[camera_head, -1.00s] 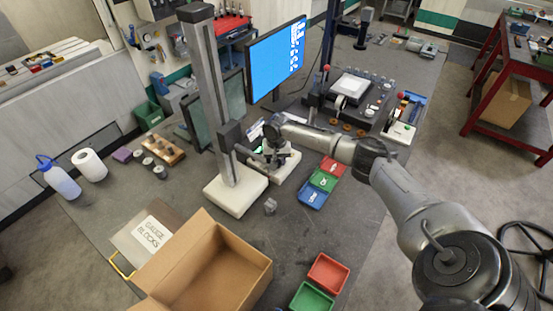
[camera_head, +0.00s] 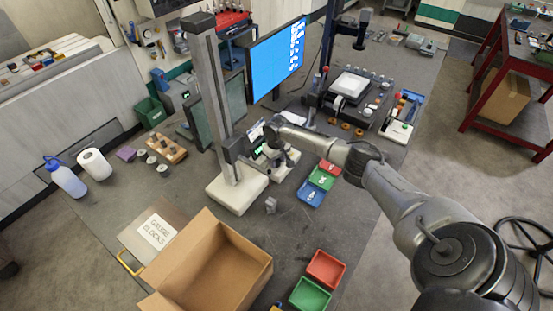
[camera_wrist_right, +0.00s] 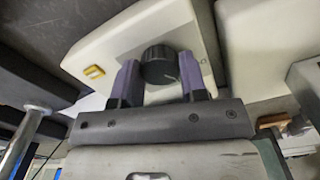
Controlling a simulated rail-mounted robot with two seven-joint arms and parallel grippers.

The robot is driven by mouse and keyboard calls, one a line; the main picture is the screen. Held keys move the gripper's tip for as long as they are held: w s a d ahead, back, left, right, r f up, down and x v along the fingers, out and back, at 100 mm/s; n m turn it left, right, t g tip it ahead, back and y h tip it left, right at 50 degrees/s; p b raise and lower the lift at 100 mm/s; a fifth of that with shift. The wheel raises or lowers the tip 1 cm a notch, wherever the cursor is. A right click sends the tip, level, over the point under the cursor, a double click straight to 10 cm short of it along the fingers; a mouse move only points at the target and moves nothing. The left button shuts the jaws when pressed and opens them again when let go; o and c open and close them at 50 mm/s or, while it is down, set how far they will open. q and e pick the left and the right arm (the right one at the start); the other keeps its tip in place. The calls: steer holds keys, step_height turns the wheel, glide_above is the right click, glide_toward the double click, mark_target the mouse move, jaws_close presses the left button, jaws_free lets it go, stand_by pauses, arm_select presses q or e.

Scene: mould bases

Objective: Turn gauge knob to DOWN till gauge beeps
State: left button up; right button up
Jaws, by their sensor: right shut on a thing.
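The gauge knob (camera_wrist_right: 160,65) is a round black knob with a pale mark, on the cream gauge body (camera_wrist_right: 205,25) in the right wrist view. The purple-tipped fingers of my right gripper (camera_wrist_right: 159,72) are on either side of it and shut on it. In the head view my right gripper (camera_head: 272,152) is at the gauge's cream base (camera_head: 286,172), beside the tall grey column stand (camera_head: 237,192). The knob is hidden there by the gripper. A small green-lit display (camera_head: 259,149) shows near the gripper; its reading is too small to tell. My left gripper is not in view.
A blue-screened monitor (camera_head: 277,62) stands behind the gauge. Red, green and blue labelled trays (camera_head: 322,179) lie right of it. An open cardboard box (camera_head: 188,266) is in front, with a red tray (camera_head: 326,268) and a green tray (camera_head: 310,294) beside it.

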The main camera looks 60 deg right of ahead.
stand_by(0.4)
steer(key=o, duration=0.9)
steer(key=shift+r, duration=6.95)
steer(key=shift+d+f, duration=0.1)
